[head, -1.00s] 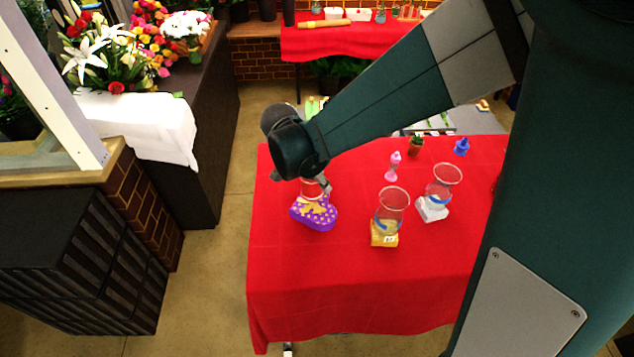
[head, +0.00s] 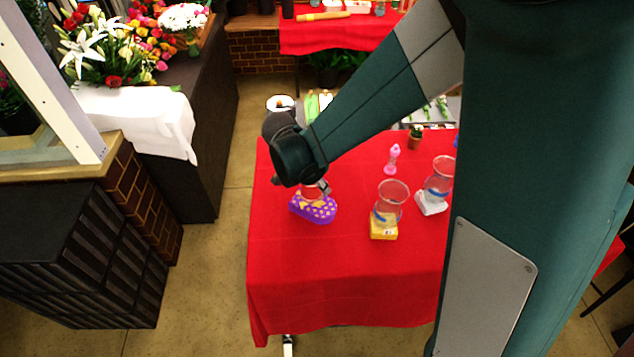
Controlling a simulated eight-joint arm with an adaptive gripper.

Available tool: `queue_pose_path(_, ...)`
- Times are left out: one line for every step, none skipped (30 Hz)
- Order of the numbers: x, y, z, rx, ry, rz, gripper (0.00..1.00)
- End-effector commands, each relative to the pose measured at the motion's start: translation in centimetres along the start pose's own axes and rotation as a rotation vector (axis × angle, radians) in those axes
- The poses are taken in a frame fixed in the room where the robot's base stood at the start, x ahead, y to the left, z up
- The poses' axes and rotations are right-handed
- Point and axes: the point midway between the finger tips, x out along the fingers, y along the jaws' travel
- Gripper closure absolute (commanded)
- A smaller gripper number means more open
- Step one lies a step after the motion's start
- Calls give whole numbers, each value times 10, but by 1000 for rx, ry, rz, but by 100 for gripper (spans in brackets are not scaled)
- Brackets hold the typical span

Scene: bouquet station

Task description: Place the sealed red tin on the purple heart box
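The purple heart box (head: 318,214) with yellow markings sits on the red-covered table, left of the middle. A small reddish, pale-rimmed thing, which seems to be the red tin (head: 311,192), shows just above the box under my gripper (head: 307,188). One finger shows on its right side; my wrist hides most of the rest. I cannot tell whether the fingers grip the tin or stand apart from it, nor whether the tin touches the box.
The front of the red tablecloth (head: 330,280) is clear.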

Motion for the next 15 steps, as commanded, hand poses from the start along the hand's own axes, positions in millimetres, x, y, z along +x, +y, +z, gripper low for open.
queue_pose_path(0,0,0,0,0,0,78)
queue_pose_path(0,0,0,0,0,0,78)
queue_pose_path(0,0,0,0,0,0,78)
queue_pose_path(0,0,0,0,0,0,78)
queue_pose_path(0,0,0,0,0,0,78)
queue_pose_path(0,0,0,0,0,0,78)
queue_pose_path(0,0,0,0,0,0,78)
queue_pose_path(0,0,0,0,0,0,78)
queue_pose_path(1,0,0,0,0,0,78)
queue_pose_path(1,0,1,0,0,0,78)
queue_pose_path(2,0,1,0,0,0,78)
queue_pose_path(3,0,1,0,0,0,78)
queue_pose_path(4,0,2,0,0,0,78)
queue_pose_path(4,0,2,0,0,0,58)
queue_pose_path(3,0,1,0,0,0,53)
